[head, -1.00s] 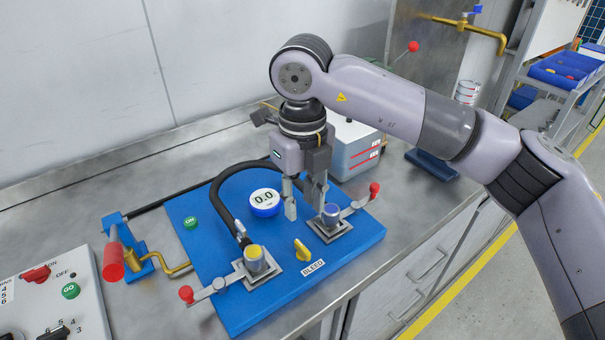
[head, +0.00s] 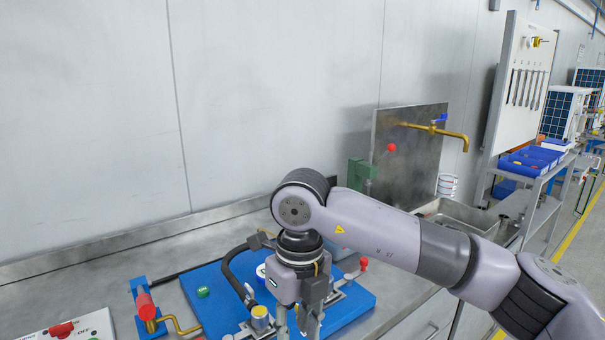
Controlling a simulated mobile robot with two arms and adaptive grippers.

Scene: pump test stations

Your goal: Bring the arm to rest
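My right arm comes in from the right, bent at a grey-mauve elbow, with the forearm pointing down. My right gripper (head: 296,327) hangs over the front part of the blue panel (head: 345,312) on the bench. Its two fingers look apart, with nothing seen between them; their tips are at the bottom edge of the picture. The gripper stands beside the yellow-capped fitting (head: 259,313) and partly hides the gauge (head: 261,271). Whether the fingers touch the panel cannot be told. My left gripper is not in view.
A red-handled valve (head: 145,303) and a switch box (head: 85,328) are at left. A red-knobbed lever (head: 363,264) stands right of the gripper. Behind are a sink (head: 470,215), a brass tap (head: 450,132) and a shelf with blue bins (head: 530,160). The bench's back left is clear.

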